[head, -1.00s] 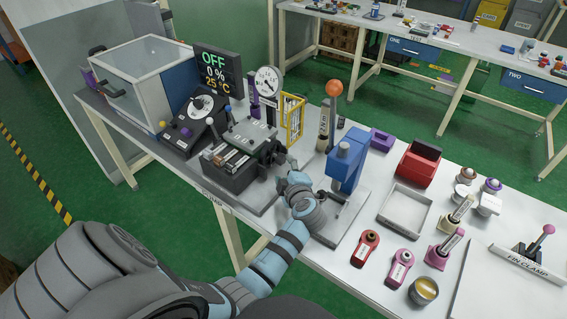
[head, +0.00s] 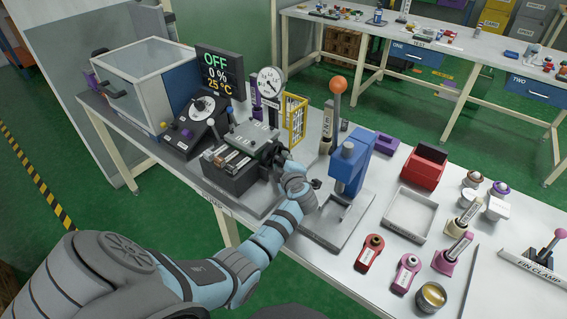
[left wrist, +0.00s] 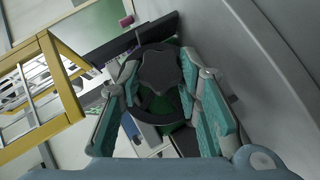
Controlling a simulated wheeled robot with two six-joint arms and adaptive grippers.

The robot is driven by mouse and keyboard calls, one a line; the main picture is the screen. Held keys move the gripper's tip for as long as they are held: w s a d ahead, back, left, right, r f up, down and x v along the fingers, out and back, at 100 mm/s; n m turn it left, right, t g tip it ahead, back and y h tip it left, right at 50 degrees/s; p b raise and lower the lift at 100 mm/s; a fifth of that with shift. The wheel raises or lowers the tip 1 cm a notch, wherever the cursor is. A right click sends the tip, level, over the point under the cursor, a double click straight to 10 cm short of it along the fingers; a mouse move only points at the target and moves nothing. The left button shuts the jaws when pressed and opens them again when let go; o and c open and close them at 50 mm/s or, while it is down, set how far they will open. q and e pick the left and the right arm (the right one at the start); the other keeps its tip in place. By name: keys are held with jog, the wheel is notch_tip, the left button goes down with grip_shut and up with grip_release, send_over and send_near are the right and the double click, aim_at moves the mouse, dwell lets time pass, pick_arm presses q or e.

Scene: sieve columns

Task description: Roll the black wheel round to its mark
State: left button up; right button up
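The black wheel (left wrist: 162,82) is on the side of the dark grey machine (head: 232,175) on the near bench. In the head view it is mostly hidden behind my left gripper (head: 283,160). In the left wrist view my left gripper (left wrist: 159,66) faces the wheel, with one finger on each side of it. The fingers are spread about as wide as the wheel; I cannot tell whether they press on its rim. The mark for the wheel cannot be made out. My right gripper is not in view.
A yellow-framed rack (head: 295,117) stands close behind the wheel and shows large in the left wrist view (left wrist: 62,72). A blue press (head: 352,168) stands just right of my left wrist. A dial gauge (head: 270,84) rises behind the machine. A grey tray (head: 432,212) lies farther right.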

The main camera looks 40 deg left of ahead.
pick_arm(q)
jog(key=shift+f+n+t+y+b, duration=0.3)
jog(key=shift+f+n+t+b, duration=0.15)
jog(key=shift+b, duration=0.3)
jog(key=shift+c, duration=0.3)
jog(key=shift+t+b, duration=0.35)
jog(key=shift+r+n, duration=0.25)
jog(key=shift+r, duration=0.05)
jog(key=o, duration=1.1)
jog(key=shift+o, duration=0.2)
jog(key=v, duration=1.2)
jog(key=shift+d+f, duration=0.1)
